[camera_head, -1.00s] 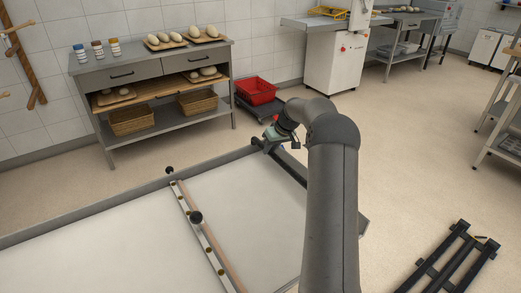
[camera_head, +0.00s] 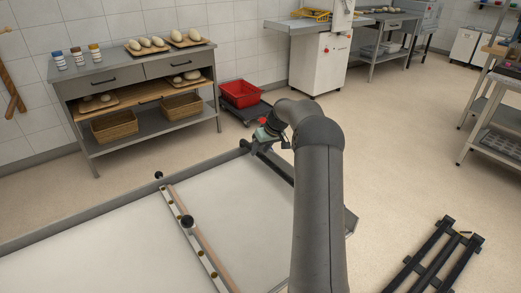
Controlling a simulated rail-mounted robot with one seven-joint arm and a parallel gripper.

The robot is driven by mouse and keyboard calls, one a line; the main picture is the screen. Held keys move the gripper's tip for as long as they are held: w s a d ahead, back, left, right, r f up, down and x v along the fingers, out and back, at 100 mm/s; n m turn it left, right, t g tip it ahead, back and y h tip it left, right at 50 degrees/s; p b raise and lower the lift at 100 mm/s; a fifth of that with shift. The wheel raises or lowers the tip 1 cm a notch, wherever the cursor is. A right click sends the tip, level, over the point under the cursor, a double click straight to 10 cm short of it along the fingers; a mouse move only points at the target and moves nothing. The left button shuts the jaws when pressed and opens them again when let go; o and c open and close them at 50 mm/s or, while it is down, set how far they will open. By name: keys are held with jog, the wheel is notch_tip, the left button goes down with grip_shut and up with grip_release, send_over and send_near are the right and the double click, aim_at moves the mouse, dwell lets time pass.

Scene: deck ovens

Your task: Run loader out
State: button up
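The loader (camera_head: 90,246) is a wide white bed with a grey raised rim, filling the lower left. A crossbar (camera_head: 205,252) with a black knob (camera_head: 187,221) and several brass-coloured studs lies across it. A dark bar (camera_head: 280,172) runs along its right end. My gripper (camera_head: 262,140) is at the far end of that bar, by the loader's far right corner. It looks small and partly hidden by my arm, so I cannot tell whether it touches the bar or how its fingers stand.
A grey bench (camera_head: 135,72) with dough loaves and baskets stands at the back left. A red crate (camera_head: 240,93) sits on a low dark dolly beside it. A black frame (camera_head: 438,262) lies on the floor at lower right. A rack (camera_head: 495,140) stands far right; open floor lies between.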

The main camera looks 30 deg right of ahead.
jog(key=shift+r, duration=0.1)
jog(key=v, duration=1.7)
jog(key=shift+p, duration=0.4)
jog(key=shift+d, duration=0.1)
jog(key=s+a+r+g+p, duration=0.1)
jog(key=s+a+r+p, duration=0.15)
jog(key=a, duration=0.45)
jog(key=s+a+r+g+h+p, duration=0.15)
jog(key=s+a, duration=0.25)
jog(key=a, duration=0.4)
jog(key=s+a+r+y+p, duration=0.1)
jog(key=s+a+r, duration=0.2)
jog(key=a, duration=0.4)
jog(key=s+a+f+p, duration=0.1)
jog(key=s+a, duration=0.3)
jog(key=s, duration=0.5)
jog(key=s+a+f+g+h+p, duration=0.1)
jog(key=s+a, duration=0.3)
jog(key=s, duration=0.5)
jog(key=s+a+f+p, duration=0.1)
jog(key=s+a, duration=0.3)
jog(key=s, duration=0.5)
jog(key=shift+s+f+h+p, duration=0.3)
jog(key=shift+f+h+p, duration=0.1)
jog(key=shift+p, duration=0.5)
